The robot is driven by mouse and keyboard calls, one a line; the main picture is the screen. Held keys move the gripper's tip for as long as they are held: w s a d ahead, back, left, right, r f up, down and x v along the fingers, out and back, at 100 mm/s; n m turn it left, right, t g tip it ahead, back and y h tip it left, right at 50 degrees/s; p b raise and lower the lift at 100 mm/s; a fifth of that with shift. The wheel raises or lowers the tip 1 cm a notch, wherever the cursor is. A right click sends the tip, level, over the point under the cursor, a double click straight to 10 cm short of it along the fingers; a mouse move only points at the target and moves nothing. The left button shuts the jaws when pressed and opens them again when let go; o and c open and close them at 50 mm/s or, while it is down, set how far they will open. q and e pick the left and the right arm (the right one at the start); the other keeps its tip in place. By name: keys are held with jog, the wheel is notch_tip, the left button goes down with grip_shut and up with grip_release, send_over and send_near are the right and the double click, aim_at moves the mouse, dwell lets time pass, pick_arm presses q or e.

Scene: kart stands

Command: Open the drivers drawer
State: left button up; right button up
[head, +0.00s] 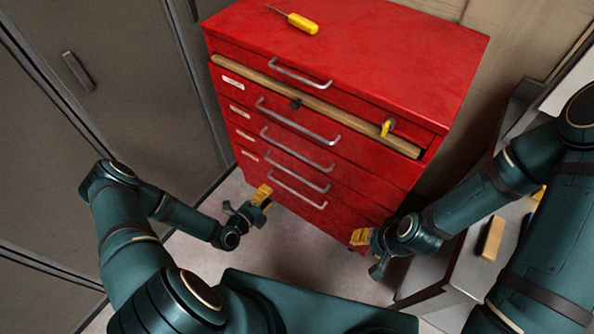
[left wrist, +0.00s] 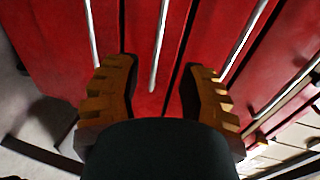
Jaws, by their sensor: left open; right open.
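A red drawer cabinet (head: 345,60) has several drawers with silver bar handles. Small white labels (head: 233,82) sit at the drawers' left ends; their print is too small to read, so I cannot tell which is the drivers drawer. My left gripper (head: 262,195) is open and empty in front of the lower drawers, left of the bottom handle (head: 296,190). In the left wrist view its open fingers (left wrist: 160,88) face the red fronts, with a handle bar (left wrist: 159,45) showing between them; contact cannot be told. My right gripper (head: 361,238) is open near the cabinet's lower right corner.
A yellow-handled screwdriver (head: 302,23) lies on the cabinet top. A wooden strip (head: 330,110) crosses the upper front, with a yellow latch-like piece (head: 387,128) at its right. A grey surface holding a brush-like block (head: 492,238) stands at right. Grey lockers (head: 110,80) are at left.

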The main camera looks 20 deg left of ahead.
aim_at(290, 172)
pick_arm(q)
jog(key=b+x, duration=0.2)
jog(key=x, duration=1.1)
jog(key=shift+w+f+b, duration=0.1)
jog(key=shift+w+b, duration=0.25)
grip_shut()
